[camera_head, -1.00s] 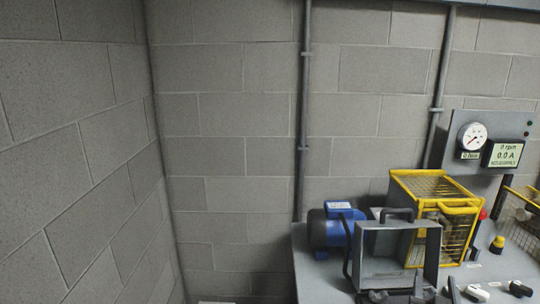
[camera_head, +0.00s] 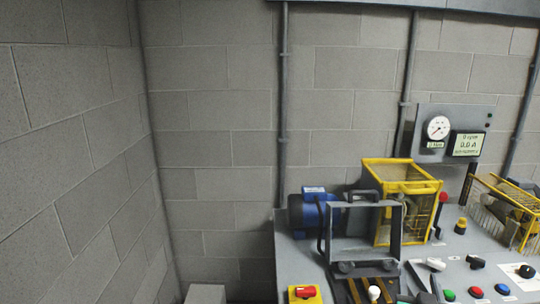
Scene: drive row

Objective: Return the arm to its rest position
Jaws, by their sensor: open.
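Neither my arm nor my gripper shows in the head view, so its pose and jaws cannot be seen. The drive row stands on a grey bench (camera_head: 296,262) at the lower right. A blue motor (camera_head: 308,213) sits at its left end. A grey open frame with a black handle (camera_head: 396,238) stands beside it. A yellow mesh guard (camera_head: 402,187) is behind and to the right of that frame.
A panel with a round gauge (camera_head: 438,128) and a display (camera_head: 467,144) stands at the back right. Another yellow guard (camera_head: 512,206) is at the right edge. A red switch on yellow (camera_head: 305,294) and several buttons line the front. Block walls close the left and back.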

